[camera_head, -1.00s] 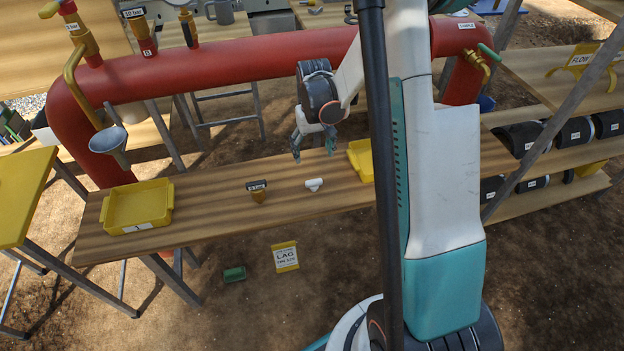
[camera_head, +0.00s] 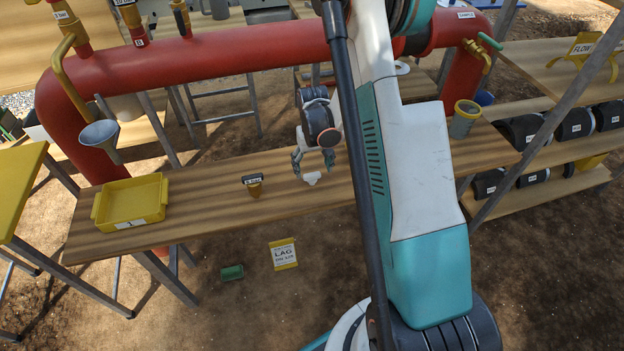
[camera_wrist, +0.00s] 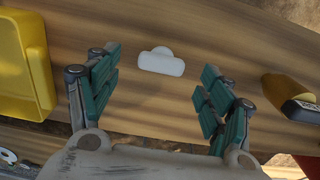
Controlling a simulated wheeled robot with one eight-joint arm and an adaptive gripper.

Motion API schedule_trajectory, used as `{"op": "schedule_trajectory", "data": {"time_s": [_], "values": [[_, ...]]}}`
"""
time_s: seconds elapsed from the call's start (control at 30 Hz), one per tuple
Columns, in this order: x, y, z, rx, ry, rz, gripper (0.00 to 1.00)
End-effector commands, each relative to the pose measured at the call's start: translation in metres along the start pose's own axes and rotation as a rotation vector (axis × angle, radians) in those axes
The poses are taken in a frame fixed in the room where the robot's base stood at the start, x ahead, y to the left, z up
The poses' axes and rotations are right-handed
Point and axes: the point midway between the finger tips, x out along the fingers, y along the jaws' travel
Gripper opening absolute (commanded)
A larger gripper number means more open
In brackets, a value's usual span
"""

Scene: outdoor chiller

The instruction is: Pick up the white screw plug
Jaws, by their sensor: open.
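The white screw plug (camera_head: 312,178) lies on the wooden bench (camera_head: 220,208), just below my gripper in the head view. In the wrist view the plug (camera_wrist: 161,62) shows whole, as a wide white bar with a small rounded bump. It lies beyond the fingertips, roughly centred between them. My gripper (camera_head: 313,160) is open and empty above the bench. In the wrist view its two teal-padded fingers (camera_wrist: 160,82) stand wide apart, one on each side of the plug, and do not touch it.
A brass fitting with a dark labelled top (camera_head: 254,185) stands left of the plug; it shows at right in the wrist view (camera_wrist: 294,97). A yellow tray (camera_head: 132,203) sits at the bench's left end. Another yellow tray (camera_wrist: 40,65) is at left in the wrist view. A red pipe (camera_head: 230,60) runs behind.

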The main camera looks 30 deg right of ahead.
Motion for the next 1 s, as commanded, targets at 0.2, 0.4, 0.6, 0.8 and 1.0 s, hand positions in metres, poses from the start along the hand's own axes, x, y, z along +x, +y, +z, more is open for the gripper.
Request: {"op": "schedule_trajectory", "data": {"time_s": [0.2, 0.4, 0.6, 0.8, 1.0], "values": [[0.034, -0.002, -0.002, 0.0, 0.0, 0.0, 0.73], [0.045, -0.002, -0.002, 0.0, 0.0, 0.0, 0.73], [0.044, -0.002, -0.002, 0.0, 0.0, 0.0, 0.62], [0.044, -0.002, -0.002, 0.0, 0.0, 0.0, 0.23], [0.044, -0.002, -0.002, 0.0, 0.0, 0.0, 0.23]]}}
